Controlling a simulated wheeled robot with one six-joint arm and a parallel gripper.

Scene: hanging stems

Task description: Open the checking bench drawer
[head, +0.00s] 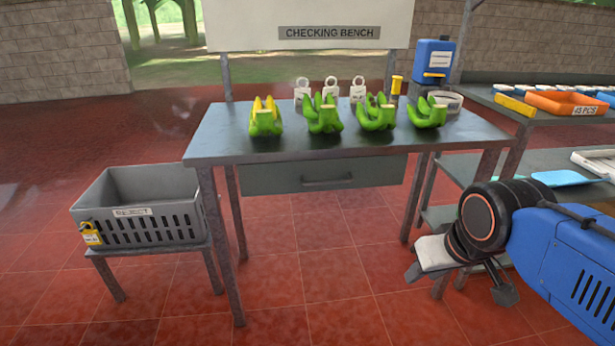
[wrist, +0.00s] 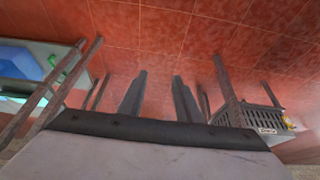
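The checking bench (head: 345,140) stands in the middle of the head view. Its grey drawer (head: 270,178) is under the top and looks shut. A dark bar handle (head: 328,181) runs across the drawer front. My gripper (head: 460,284) is at the lower right of the head view, below and right of the drawer and apart from it. Its two fingers are spread with nothing between them. The wrist view also shows the spread fingers of my gripper (wrist: 158,85) against red floor. The drawer handle cannot be made out in the wrist view.
Several banana bunches (head: 322,115) and white tags (head: 330,88) stand on the bench. A grey crate (head: 145,225) on a low stand is to the left. A shelf unit (head: 520,105) with an orange tray (head: 565,103) is to the right. Red floor before the drawer is clear.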

